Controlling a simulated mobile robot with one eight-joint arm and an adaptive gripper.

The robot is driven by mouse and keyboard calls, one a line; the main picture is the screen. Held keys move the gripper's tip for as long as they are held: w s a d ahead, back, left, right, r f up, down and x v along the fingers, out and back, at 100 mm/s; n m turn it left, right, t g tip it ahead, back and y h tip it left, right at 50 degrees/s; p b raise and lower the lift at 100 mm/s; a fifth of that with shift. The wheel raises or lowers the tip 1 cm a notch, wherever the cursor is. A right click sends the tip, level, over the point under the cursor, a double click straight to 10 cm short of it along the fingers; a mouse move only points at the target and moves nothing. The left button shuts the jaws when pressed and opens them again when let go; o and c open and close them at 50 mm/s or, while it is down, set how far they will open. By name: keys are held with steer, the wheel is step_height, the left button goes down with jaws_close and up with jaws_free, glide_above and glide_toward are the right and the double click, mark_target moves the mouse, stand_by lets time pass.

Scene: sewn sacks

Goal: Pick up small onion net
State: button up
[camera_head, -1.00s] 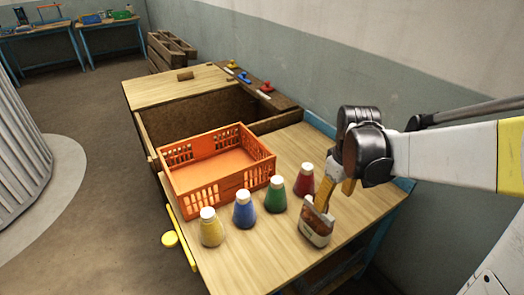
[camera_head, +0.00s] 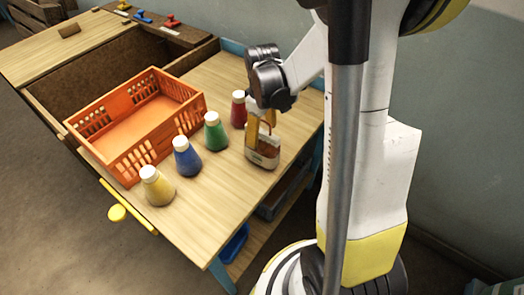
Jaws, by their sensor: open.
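The small onion net (camera_head: 262,155) is a small pale-edged pack with orange-brown contents. It stands on the wooden table near its right edge, just right of the green bottle. My gripper (camera_head: 262,128) is over it, pointing down, with its yellow fingers apart. One finger comes down at the top of the net and the other is behind it to the right. I cannot tell whether either finger touches the net.
Yellow (camera_head: 157,188), blue (camera_head: 187,158), green (camera_head: 215,133) and red (camera_head: 239,110) white-capped bottles stand in a row left of the net. An orange crate (camera_head: 127,160), seemingly empty, is behind them. Bare tabletop (camera_head: 215,205) lies in front.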

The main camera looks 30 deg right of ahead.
steer(key=shift+f, duration=0.85)
steer(key=shift+r, duration=0.1)
jaws_close()
